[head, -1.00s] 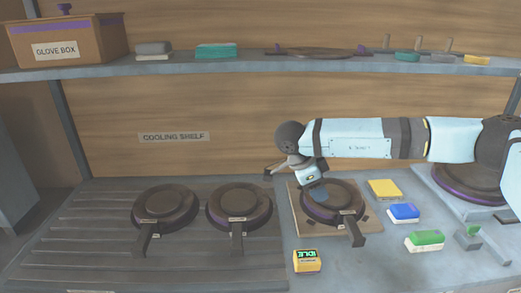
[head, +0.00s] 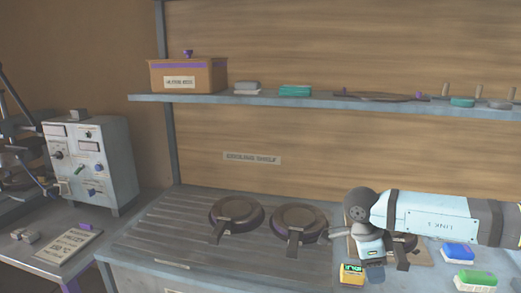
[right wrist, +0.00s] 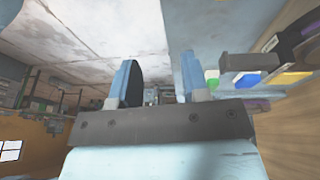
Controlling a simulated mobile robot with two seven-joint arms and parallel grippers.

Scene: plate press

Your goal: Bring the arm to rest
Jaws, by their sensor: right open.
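My right arm (head: 440,216) reaches in from the right in the head view, pale blue with dark joints. Its gripper (head: 372,262) hangs over the front right of the bench, in front of a dark round plate with a handle (head: 402,254) on a wooden board, and partly hides both. In the right wrist view the two blue fingers of the gripper (right wrist: 156,78) stand apart with nothing between them. My left gripper is not in view.
Two dark handled plates, left (head: 236,213) and right (head: 299,220), sit on the ribbed cooling area. A yellow timer (head: 351,275) and blue (head: 458,252) and green (head: 474,279) blocks lie near the arm. A grey control box (head: 92,160) stands left. The shelf (head: 330,101) runs above.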

